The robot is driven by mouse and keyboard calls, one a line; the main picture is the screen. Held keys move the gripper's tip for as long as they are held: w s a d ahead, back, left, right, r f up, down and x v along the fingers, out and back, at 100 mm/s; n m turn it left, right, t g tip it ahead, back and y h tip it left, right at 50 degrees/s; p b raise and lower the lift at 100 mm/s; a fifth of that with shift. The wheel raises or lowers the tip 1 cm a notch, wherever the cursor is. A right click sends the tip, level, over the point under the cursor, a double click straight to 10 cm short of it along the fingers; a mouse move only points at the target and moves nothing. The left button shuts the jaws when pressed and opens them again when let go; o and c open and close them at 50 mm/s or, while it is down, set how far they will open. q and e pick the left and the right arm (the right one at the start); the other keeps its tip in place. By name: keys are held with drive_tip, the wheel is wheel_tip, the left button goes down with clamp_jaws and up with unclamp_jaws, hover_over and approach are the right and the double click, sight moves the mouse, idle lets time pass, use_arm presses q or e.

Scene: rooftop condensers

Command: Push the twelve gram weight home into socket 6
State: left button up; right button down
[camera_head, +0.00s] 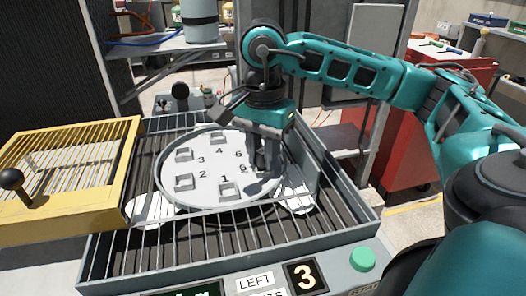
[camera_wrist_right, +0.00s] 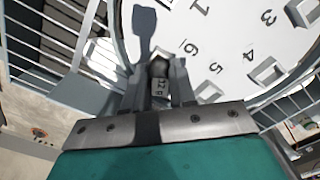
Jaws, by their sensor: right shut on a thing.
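The twelve gram weight (camera_wrist_right: 160,86), a small grey cylinder marked 12, stands between the fingers of my right gripper (camera_wrist_right: 160,72) in the wrist view. In the head view the right gripper (camera_head: 263,158) points down over the right side of the round white disc (camera_head: 232,167), shut on the weight. The weight is beside the printed 6 on the disc. Socket 6 is hidden under the fingers and weight, so I cannot tell how deep the weight sits. My left gripper is not in view.
Raised square sockets stand by the other numbers, such as socket 1 (camera_head: 229,192) and socket 2 (camera_head: 184,182). A slatted grey frame surrounds the disc. A yellow grille with a black knob (camera_head: 11,179) is left.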

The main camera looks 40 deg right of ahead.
sight(263, 151)
idle(0.4)
drive_tip(key=c, duration=0.8)
unclamp_jaws()
drive_tip(key=shift+c, duration=0.2)
wheel_tip(263, 151, up, 13)
drive_tip(key=p, duration=0.5)
drive_tip(key=shift+f, duration=0.1)
